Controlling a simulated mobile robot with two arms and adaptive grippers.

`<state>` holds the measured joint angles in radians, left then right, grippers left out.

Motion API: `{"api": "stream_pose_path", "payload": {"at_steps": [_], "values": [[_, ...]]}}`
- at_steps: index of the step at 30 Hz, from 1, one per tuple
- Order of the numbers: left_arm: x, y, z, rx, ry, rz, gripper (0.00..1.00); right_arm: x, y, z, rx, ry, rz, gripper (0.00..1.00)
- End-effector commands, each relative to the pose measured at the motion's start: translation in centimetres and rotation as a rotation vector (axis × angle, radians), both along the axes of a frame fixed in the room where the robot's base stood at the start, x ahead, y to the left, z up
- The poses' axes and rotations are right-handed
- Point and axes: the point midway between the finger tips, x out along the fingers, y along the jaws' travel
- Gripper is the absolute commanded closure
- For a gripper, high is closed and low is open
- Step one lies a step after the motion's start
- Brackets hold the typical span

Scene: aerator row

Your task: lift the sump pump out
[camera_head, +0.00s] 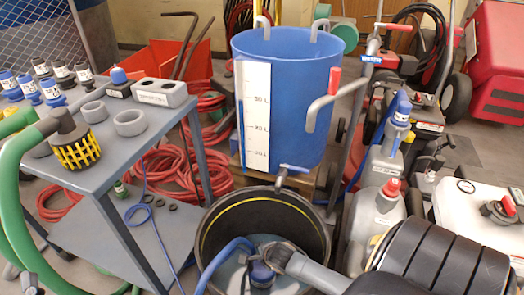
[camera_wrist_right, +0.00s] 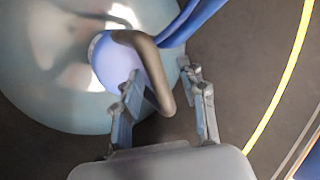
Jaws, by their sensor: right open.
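The sump pump (camera_head: 261,278) is blue and stands in shallow water inside the black tub (camera_head: 318,232), with a blue hose (camera_head: 220,262) leaving it over the rim. In the right wrist view the pump (camera_wrist_right: 112,66) shows a bent grey-brown handle (camera_wrist_right: 150,52) on top. My right gripper (camera_head: 268,252) reaches down into the tub over the pump and covers part of it. In the wrist view my right gripper (camera_wrist_right: 160,85) is open, with its fingers on either side of the handle's free end. Contact with the handle cannot be told. My left gripper is not in view.
A large blue graduated tank (camera_head: 298,105) stands directly behind the tub, its tap above the rim. A grey cart (camera_head: 128,150) with a strainer and fittings is at left.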

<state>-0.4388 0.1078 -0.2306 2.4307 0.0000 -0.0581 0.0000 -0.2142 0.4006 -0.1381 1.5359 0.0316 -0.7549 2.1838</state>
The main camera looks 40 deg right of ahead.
Motion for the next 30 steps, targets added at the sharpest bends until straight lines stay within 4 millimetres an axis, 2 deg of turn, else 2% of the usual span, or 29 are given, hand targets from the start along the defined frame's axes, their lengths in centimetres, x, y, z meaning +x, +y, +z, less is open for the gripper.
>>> {"api": "stream_pose_path", "payload": {"at_steps": [5, 11, 30], "values": [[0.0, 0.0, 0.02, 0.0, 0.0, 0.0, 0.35, 0.0, 0.0, 0.02, 0.0, 0.0, 0.0, 0.58], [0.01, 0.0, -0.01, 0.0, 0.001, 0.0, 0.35, -0.02, 0.01, 0.01, 0.0, 0.0, 0.0, 0.99], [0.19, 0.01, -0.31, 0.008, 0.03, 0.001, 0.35, 0.32, -0.02, 0.78, 0.0, -0.01, 0.001, 1.0]]}}
